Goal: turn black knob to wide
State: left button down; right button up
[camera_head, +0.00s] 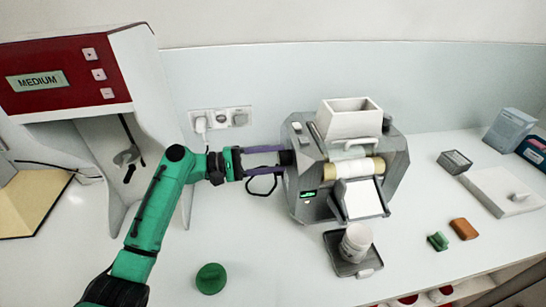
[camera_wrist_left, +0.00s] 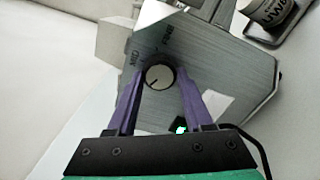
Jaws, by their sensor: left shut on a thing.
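The black knob (camera_wrist_left: 160,76) has a pale round face with a dark mark toward its lower left. It sits on the side panel of the grey mill (camera_head: 395,150). In the wrist view, "MID" is printed at the knob's upper left, and another label above it is too blurred to read surely. My left gripper (camera_head: 283,158) comes in from the left, its purple fingers on either side of the knob, shut on it. The knob (camera_head: 287,158) is mostly hidden by the fingers in the head view. My right gripper is not in view.
A red and white machine marked "MEDIUM" (camera_head: 70,75) stands at left. A tray with a white jar (camera_head: 356,240) is in front of the mill. A green round thing (camera_head: 211,278) lies on the counter. A dark cable loops below my left gripper. Small blocks (camera_head: 463,228) lie at right.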

pick_arm(q)
jog(key=shift+c, duration=1.4)
grip_release()
jog(key=shift+f, duration=0.1)
jog(key=s+a+b, duration=0.1)
jog(key=a+b, duration=0.2)
jog(key=a, duration=0.4)
jog(key=shift+s, duration=0.2)
jog(key=shift+a, duration=0.1)
